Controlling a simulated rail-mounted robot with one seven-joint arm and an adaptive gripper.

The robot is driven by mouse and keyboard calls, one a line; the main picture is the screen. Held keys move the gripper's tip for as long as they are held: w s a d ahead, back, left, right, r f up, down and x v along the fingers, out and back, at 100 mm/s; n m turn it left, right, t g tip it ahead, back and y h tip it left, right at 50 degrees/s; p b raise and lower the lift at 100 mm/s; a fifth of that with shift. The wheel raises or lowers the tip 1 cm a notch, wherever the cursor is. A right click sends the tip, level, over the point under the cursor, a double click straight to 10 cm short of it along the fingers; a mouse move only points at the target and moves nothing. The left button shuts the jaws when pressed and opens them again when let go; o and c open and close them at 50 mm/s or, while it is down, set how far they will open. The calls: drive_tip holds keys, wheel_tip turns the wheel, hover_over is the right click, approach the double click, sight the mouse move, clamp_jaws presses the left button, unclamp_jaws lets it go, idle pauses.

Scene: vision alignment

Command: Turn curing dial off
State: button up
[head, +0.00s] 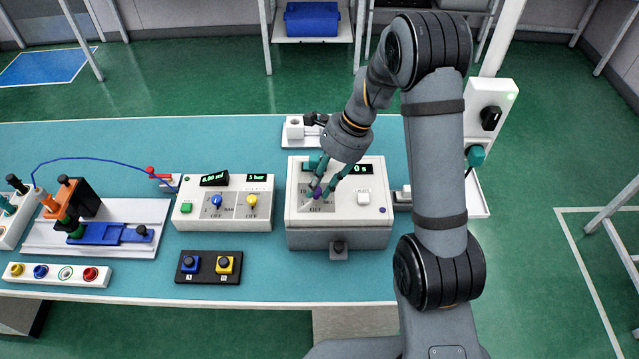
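The curing box (340,237) is a white-topped unit with a grey body at the middle of the bench. Its display (362,169) is partly hidden by my gripper; "0 s" can be read. A small purple dial (317,193) sits on the grey marked panel at the left of its top. My gripper (321,189) points down over this panel, its teal fingers coming down at the dial, with the tips on either side of it. I cannot tell whether the tips touch or grip the dial. The dial's pointing direction is too small to read.
Left of the box stands a white control unit (222,218) with blue and yellow knobs. A black two-button box (208,266) lies in front of it. An orange and blue fixture (96,228) is further left. A white post (489,108) with a black knob stands right.

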clamp_jaws()
